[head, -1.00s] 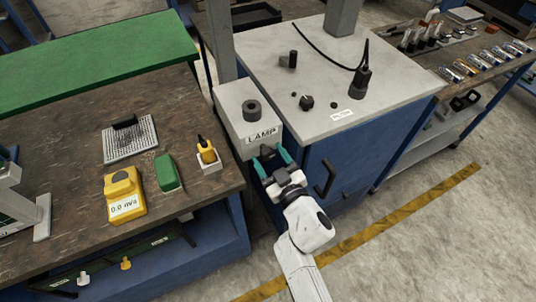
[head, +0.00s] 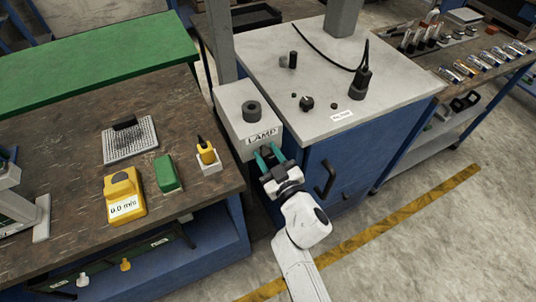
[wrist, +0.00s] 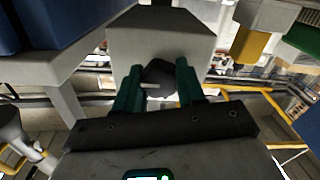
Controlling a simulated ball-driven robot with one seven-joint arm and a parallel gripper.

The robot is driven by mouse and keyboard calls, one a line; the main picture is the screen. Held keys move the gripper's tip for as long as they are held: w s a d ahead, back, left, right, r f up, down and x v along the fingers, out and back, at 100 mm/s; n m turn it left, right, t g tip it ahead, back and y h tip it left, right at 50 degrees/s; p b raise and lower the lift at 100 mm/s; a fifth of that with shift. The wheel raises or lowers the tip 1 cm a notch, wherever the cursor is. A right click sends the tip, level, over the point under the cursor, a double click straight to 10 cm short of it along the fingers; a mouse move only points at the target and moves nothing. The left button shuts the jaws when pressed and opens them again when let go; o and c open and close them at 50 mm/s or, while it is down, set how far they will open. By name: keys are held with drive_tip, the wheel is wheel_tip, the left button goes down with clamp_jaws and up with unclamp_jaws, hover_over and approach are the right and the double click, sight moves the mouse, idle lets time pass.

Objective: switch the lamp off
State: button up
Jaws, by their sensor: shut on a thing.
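The lamp unit is a pale grey box labelled LAMP (head: 247,117), with a dark round cap on top. It also fills the top middle of the wrist view (wrist: 160,32). A dark knob (wrist: 158,73) with a light pointer line toward the left sits on its front face. My gripper (head: 268,153) is at that face, its teal fingers on either side of the knob. In the wrist view my gripper (wrist: 158,80) is shut on the knob. In the head view the knob is mostly hidden by the fingers.
A grey-topped cabinet (head: 400,88) with small knobs and a black cable stands right of the lamp. Its dark handle (head: 325,178) is right of my gripper. The workbench (head: 80,155) at left holds a yellow meter (head: 123,190). Open floor lies in front.

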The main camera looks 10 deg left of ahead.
drive_tip(key=shift+c, duration=0.4)
drive_tip(key=shift+n, duration=0.4)
drive_tip(key=n+b, duration=0.1)
drive_tip(key=n, duration=0.1)
drive_tip(key=shift+n, duration=0.4)
drive_tip(key=n+b, duration=0.1)
drive_tip(key=n, duration=0.4)
drive_tip(key=shift+f+n, duration=0.1)
drive_tip(key=shift+n, duration=0.2)
drive_tip(key=n+b, duration=0.1)
drive_tip(key=n, duration=0.3)
drive_tip(key=n+b, duration=0.1)
drive_tip(key=n, duration=0.3)
drive_tip(key=shift+s+a+n, duration=0.1)
drive_tip(key=shift+n, duration=0.2)
drive_tip(key=shift+f, duration=0.1)
drive_tip(key=o, duration=1.1)
drive_tip(key=shift+c, duration=0.2)
